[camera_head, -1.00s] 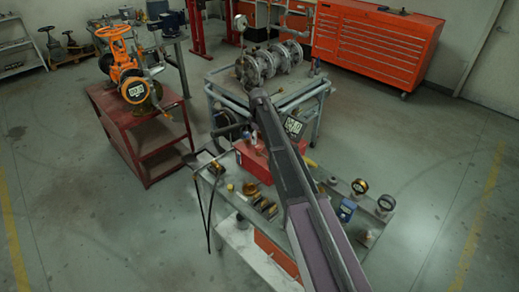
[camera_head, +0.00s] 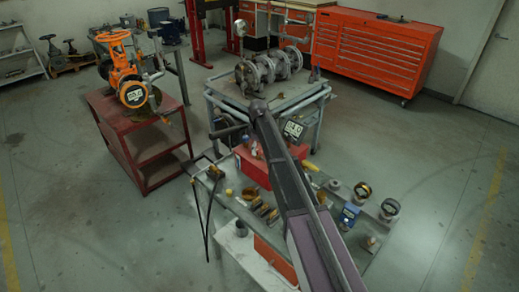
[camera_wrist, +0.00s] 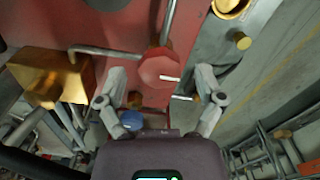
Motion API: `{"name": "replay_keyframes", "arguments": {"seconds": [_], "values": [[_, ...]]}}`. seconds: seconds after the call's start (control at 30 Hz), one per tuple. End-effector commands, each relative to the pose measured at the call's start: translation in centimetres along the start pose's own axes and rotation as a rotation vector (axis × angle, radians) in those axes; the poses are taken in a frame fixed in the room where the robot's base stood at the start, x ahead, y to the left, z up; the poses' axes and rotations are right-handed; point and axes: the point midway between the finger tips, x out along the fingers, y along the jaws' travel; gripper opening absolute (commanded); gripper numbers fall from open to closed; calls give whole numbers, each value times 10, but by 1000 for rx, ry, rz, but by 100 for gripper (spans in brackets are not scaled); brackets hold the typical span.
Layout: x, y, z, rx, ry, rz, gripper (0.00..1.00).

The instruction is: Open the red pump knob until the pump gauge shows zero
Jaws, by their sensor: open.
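In the wrist view a red, faceted knob (camera_wrist: 159,68) stands in front of the red pump body (camera_wrist: 125,35). My gripper (camera_wrist: 160,78) is open. Its two grey fingers stand apart on either side of the knob's lower part, and I cannot tell whether they touch it. In the head view the red pump box (camera_head: 254,168) sits on the bench, partly behind my arm. My gripper is hidden there behind the arm. A dark plate with a white label (camera_head: 292,130) stands just right of the arm; I cannot tell whether it is the pump gauge.
The bench (camera_head: 222,205) holds brass fittings (camera_head: 265,210) and dial gauges (camera_head: 363,190). A brass block (camera_wrist: 40,72) and a metal rod (camera_wrist: 105,53) are left of the knob. A red cart (camera_head: 120,110) carries an orange valve (camera_head: 118,60). Open floor lies right.

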Motion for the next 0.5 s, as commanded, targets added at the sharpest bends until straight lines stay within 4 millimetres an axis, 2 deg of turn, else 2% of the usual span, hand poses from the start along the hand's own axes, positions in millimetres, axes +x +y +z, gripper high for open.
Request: {"name": "replay_keyframes", "arguments": {"seconds": [0.03,0.07,0.3,0.33,0.4,0.5], "values": [[0,0,0,0,0,0,87],[0,0,0,0,0,0,81],[0,0,0,0,0,0,10],[0,0,0,0,0,0,5],[0,3,6,3,0,0,5],[0,1,2,-1,-1,0,5]]}}
